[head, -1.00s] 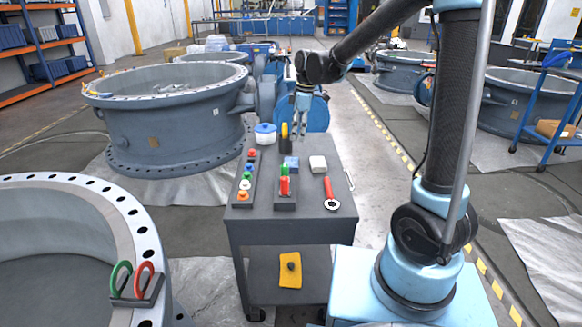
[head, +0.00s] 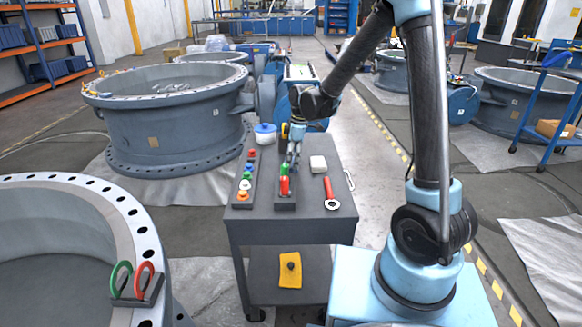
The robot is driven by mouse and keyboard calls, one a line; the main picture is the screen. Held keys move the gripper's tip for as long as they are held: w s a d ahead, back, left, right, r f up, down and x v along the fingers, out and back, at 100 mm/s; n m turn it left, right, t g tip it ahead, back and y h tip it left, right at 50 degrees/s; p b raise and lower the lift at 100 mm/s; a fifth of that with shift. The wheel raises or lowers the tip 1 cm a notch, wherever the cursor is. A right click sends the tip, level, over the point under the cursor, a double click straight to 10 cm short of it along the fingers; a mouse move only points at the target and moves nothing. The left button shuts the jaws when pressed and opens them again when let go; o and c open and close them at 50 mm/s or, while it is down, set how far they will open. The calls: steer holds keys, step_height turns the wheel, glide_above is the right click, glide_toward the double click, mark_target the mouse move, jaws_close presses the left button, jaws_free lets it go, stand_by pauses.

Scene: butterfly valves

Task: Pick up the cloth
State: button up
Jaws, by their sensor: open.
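A small blue folded piece, which looks like the cloth, lies on the grey cart top (head: 318,196) and is now mostly hidden behind my gripper (head: 293,160). My gripper points down over that spot, with its fingers open. Whether the fingers touch the blue piece is too small to tell.
Large grey valve rings (head: 170,115) stand left.

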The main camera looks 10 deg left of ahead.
steer(key=shift+a+f, duration=0.1)
steer(key=shift+f, duration=0.55)
steer(key=c, duration=1)
steer(key=shift+c, duration=0.2)
steer(key=shift+r, duration=0.1)
step_height(320, 180, up, 10)
